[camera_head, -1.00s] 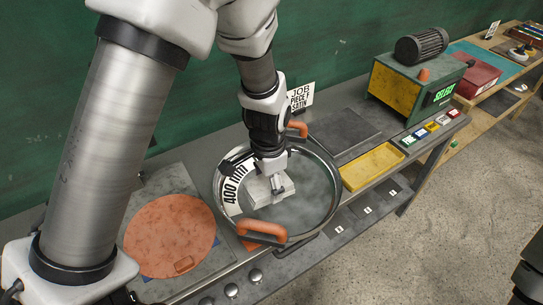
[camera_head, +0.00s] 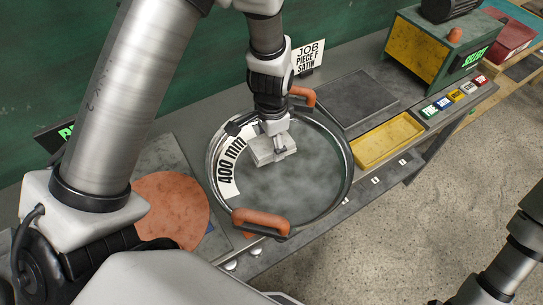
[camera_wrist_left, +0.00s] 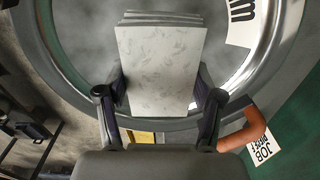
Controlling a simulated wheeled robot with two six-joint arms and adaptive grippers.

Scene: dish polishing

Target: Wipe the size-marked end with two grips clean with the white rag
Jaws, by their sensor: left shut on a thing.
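The round metal piece with two orange grips (camera_head: 290,190) lies on the bench, and a white "400 mm" label (camera_head: 231,163) curves along its left inner side. Its floor looks cloudy, with pale grey smears. One orange grip (camera_head: 260,222) is at the near side, the other (camera_head: 303,97) at the far side. My left gripper (camera_head: 279,146) is shut on the folded white rag (camera_head: 262,152) over the far part of the floor; exact contact cannot be told. In the left wrist view the rag (camera_wrist_left: 160,65) sits between both fingers, with faint grey marks. My right gripper is out of view.
An orange disc (camera_head: 172,205) lies to the left on a grey plate. A yellow tray (camera_head: 388,140) and a dark plate (camera_head: 355,104) lie to the right. A "JOB PIECE F SATIN" card (camera_head: 308,56) stands behind. A green-yellow machine (camera_head: 425,48) stands at the back right.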

